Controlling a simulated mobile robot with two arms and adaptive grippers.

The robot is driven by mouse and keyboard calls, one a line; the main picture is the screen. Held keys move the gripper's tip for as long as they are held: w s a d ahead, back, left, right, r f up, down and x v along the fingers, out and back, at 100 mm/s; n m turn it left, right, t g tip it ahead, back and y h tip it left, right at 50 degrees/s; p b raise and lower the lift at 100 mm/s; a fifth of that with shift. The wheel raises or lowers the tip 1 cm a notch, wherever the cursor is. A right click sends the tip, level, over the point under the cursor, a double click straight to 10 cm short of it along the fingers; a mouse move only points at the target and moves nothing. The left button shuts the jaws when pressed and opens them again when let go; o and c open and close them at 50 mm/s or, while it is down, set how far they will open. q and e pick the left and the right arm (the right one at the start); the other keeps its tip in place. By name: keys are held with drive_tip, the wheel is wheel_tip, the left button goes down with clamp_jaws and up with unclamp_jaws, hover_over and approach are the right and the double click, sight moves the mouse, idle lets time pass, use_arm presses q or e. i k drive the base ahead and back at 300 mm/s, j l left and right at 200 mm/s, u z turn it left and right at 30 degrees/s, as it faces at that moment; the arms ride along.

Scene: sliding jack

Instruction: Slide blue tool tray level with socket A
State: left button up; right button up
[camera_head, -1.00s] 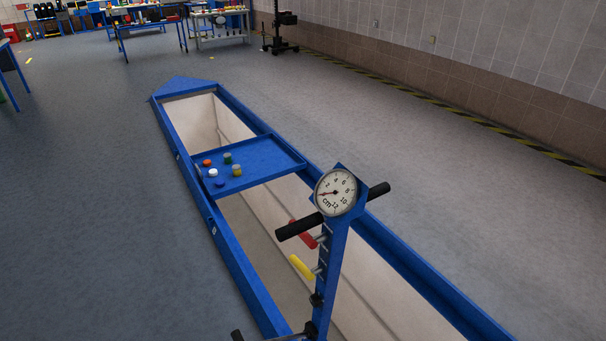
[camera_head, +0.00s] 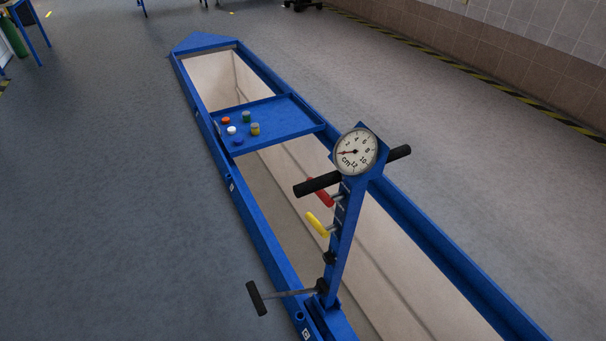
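The blue tool tray (camera_head: 285,115) spans the long blue-framed pit and carries several small caps or sockets, coloured orange, white, green, yellow and blue, on its left part. A small fitting (camera_head: 196,114) on the frame's left rail lies near the tray's left end; its letter is too small to read. Another fitting with a white label (camera_head: 231,187) is farther down that rail. The jack (camera_head: 345,225) stands upright near the front, with a round cm dial (camera_head: 356,152), black handles, a red and a yellow lever, and a black-gripped crank at its foot. Neither gripper is in view.
The blue frame (camera_head: 262,235) surrounds an open, pale-walled pit with a pointed far end. A white label, apparently C (camera_head: 306,333), is at the bottom edge. Grey floor is clear on both sides; a striped line (camera_head: 470,83) runs along the right wall.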

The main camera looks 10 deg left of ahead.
sight(283, 117)
drive_tip(key=u, duration=0.45)
drive_tip(key=i+j, duration=0.15)
drive_tip(key=j, duration=0.2)
drive_tip(key=i+j, duration=0.15)
drive_tip(key=j, duration=0.2)
drive_tip(key=i+j, duration=0.15)
drive_tip(key=j, duration=0.2)
drive_tip(key=i+j, duration=0.15)
drive_tip(key=j, duration=0.2)
drive_tip(key=i+j+u, duration=0.25)
drive_tip(key=i, duration=0.4)
drive_tip(key=i+j+u, duration=0.2)
drive_tip(key=i, duration=0.45)
drive_tip(key=i+j+u, duration=0.1)
drive_tip(key=i+u, duration=0.15)
drive_tip(key=i, duration=0.45)
drive_tip(key=i+z, duration=0.1)
drive_tip(key=i, duration=1.5)
